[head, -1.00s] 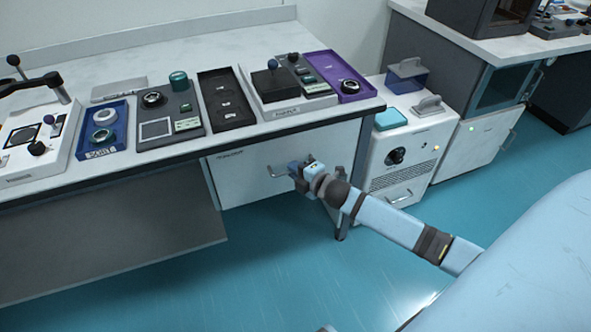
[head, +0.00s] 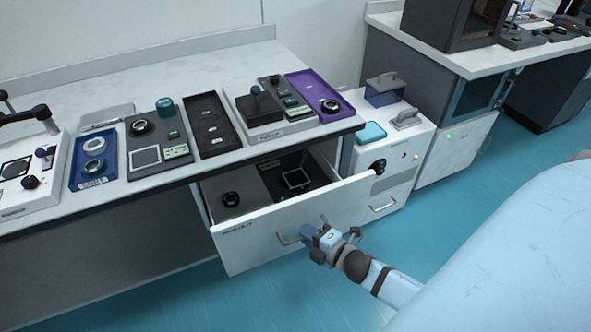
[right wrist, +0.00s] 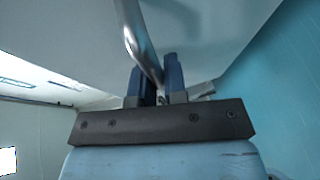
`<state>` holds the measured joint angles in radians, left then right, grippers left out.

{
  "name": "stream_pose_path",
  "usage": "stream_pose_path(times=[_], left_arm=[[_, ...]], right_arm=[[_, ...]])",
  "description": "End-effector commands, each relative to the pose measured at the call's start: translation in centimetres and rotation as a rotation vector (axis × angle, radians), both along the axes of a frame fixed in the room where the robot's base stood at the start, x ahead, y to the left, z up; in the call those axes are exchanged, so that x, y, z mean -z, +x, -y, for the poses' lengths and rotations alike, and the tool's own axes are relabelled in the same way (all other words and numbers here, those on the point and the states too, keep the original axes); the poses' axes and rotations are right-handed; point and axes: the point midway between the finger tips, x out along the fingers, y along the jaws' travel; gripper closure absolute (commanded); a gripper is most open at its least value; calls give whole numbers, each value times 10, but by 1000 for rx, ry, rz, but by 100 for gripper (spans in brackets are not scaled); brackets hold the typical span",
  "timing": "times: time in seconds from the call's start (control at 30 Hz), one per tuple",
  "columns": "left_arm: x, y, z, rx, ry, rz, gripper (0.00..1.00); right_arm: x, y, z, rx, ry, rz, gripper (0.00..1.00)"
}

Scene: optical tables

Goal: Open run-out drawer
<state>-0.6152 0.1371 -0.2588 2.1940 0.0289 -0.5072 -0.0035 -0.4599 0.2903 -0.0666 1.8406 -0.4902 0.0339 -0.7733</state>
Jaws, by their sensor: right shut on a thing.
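The white run-out drawer (head: 290,220) under the bench stands pulled out, with its inside showing from above. Inside it are a grey unit with a round dark knob (head: 231,199) and a dark unit with a square screen (head: 297,178). My right gripper (head: 308,232) is at the drawer front, shut on the metal bar handle (head: 287,239). In the right wrist view the handle (right wrist: 140,45) runs between the two blue fingers (right wrist: 160,80). My left gripper is not in view.
The bench top (head: 180,70) holds a blue tray (head: 78,185), a black tray (head: 211,140) and a purple tray (head: 303,84). A white cabinet unit (head: 405,150) stands right of the drawer. Blue floor (head: 440,220) is clear in front.

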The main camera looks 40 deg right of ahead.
Motion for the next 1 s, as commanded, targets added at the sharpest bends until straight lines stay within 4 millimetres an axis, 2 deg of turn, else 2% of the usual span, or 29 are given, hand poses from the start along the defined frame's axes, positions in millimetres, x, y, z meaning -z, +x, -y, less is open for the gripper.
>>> stream_pose_path(times=[0.03,0.2,0.5,0.7,1.0], left_arm=[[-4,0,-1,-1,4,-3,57],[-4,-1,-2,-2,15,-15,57],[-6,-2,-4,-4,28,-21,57],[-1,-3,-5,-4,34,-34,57],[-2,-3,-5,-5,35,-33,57]], right_arm=[[-2,-16,-4,3,4,-6,100],[-1,-60,-14,4,4,-6,100],[-1,-117,-28,2,1,-3,100],[0,-136,-33,1,1,-1,100],[0,-143,-34,-1,-1,0,100]])
